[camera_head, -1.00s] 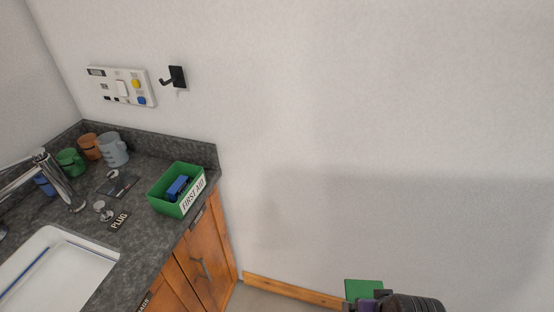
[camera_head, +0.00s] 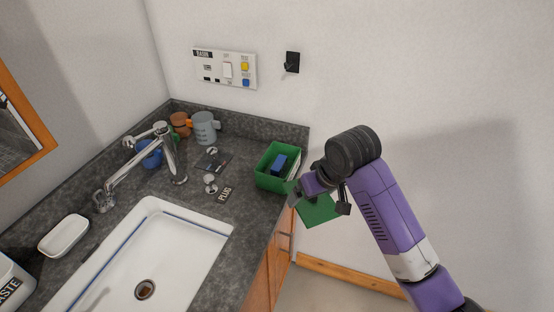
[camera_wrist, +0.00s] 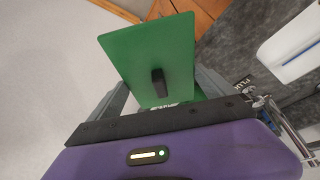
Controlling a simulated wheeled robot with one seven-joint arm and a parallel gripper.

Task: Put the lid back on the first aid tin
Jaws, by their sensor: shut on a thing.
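The open first aid tin (camera_head: 263,181) is a green box on the right end of the dark counter, with a blue item inside. My gripper (camera_head: 318,190) is just right of the tin, past the counter's edge. It is shut on the green lid (camera_head: 319,211), which hangs in the air beside the tin, apart from the counter. In the wrist view the lid (camera_wrist: 140,55) is a flat green square with a dark knob at its middle, between my fingers (camera_wrist: 158,95). My arm hides part of the tin's right side in the head view.
A sink (camera_head: 150,255) with a chrome faucet (camera_head: 140,170) lies left of the tin. A grey mug (camera_head: 205,127), a plug label (camera_head: 224,194) and small metal parts are on the counter. A black hook (camera_head: 292,62) is on the wall.

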